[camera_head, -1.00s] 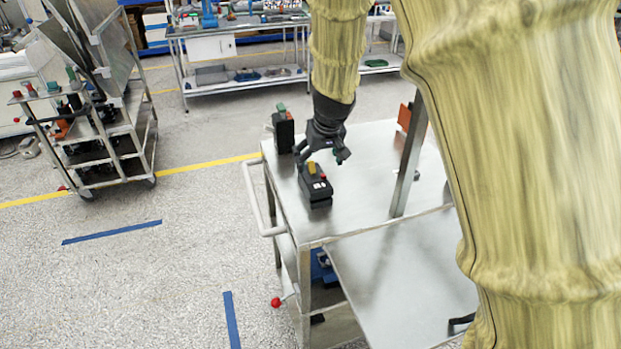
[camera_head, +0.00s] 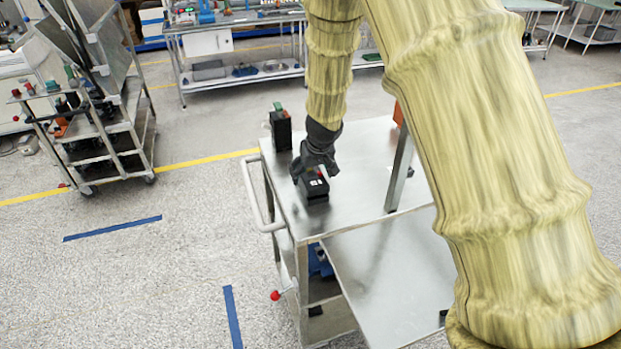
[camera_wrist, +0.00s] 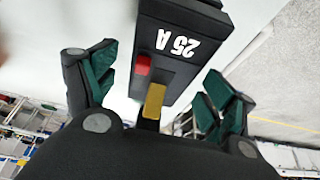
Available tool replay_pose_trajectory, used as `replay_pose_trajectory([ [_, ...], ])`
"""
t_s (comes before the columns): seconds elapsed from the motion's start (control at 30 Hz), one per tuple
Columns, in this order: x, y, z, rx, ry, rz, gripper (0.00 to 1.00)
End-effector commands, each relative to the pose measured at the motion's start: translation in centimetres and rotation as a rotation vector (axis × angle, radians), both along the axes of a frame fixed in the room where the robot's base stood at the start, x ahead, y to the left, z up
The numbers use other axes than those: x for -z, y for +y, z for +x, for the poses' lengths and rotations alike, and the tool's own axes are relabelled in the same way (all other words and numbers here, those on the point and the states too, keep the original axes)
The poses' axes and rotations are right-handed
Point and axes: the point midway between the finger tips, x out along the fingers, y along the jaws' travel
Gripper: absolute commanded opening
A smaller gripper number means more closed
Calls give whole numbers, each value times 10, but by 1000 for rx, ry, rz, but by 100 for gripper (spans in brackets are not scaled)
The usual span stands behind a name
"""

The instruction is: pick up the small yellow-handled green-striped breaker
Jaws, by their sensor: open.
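A small black breaker (camera_head: 315,191) stands on the metal cart top near its left edge. In the wrist view the breaker (camera_wrist: 185,38) shows a white "25 A" marking, a yellow handle and a red part beside it. I see no green stripe on the faces in view. My gripper (camera_head: 313,172) is right over the breaker in the head view and partly covers it. In the wrist view my gripper (camera_wrist: 162,85) is open, with one green-padded finger on each side of the breaker's handle end. A gap shows between each finger and the breaker.
A second black breaker with a green top (camera_head: 281,128) stands behind, at the cart's back left. The cart (camera_head: 350,210) has a metal upright (camera_head: 400,172) and an orange part to the right. A loaded trolley (camera_head: 110,135) is at the left. The cart top between breaker and upright is clear.

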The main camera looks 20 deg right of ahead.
Motion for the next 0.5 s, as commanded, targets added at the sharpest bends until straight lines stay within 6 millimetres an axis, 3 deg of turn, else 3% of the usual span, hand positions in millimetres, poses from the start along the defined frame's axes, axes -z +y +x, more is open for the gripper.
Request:
replay_pose_trajectory([
  [0.2, 13, 0, 6, 0, -2, 0, 84],
  [0.5, 16, 0, 7, 0, -2, 0, 84],
])
